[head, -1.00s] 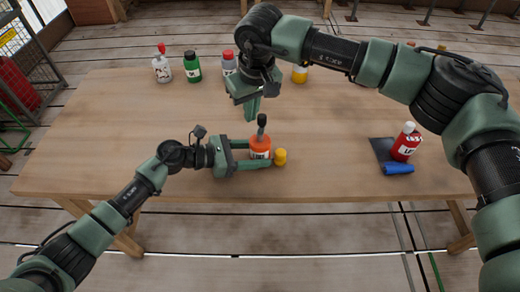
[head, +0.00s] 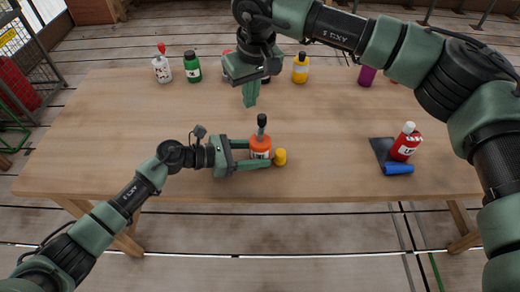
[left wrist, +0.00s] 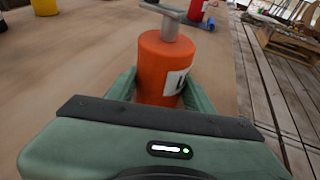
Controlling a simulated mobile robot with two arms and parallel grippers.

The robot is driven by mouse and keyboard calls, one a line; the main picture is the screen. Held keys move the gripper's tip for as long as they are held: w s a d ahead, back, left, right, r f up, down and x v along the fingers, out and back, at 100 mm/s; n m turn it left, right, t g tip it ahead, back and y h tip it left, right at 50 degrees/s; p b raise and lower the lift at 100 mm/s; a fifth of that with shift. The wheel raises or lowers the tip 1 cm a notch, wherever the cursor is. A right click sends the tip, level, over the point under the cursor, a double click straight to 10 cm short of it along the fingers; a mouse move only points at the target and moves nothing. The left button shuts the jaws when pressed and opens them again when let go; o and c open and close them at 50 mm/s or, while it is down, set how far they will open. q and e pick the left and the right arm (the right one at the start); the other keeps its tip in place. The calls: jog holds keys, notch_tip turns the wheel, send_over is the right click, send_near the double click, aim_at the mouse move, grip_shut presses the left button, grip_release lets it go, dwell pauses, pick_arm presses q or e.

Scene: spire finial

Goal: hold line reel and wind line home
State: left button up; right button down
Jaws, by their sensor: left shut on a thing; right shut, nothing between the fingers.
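The line reel (head: 260,147) is an orange cylinder with a pale label, standing upright near the table's front edge. A black knob (head: 262,120) rises above it. The left wrist view shows the reel's orange body (left wrist: 164,66) with a grey crank bar (left wrist: 163,11) on top. My left gripper (head: 255,153) is shut on the reel, one finger on each side. My right gripper (head: 250,101) is shut and empty, behind the reel and knob in the head view and apart from them. The line itself cannot be made out.
Several bottles, including a green one (head: 192,67), line the back. The table's left-middle (head: 110,125) is clear.

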pick_arm(q)
jog(key=o, duration=1.1)
jog(key=shift+c, duration=0.2)
jog(key=shift+a, duration=0.1)
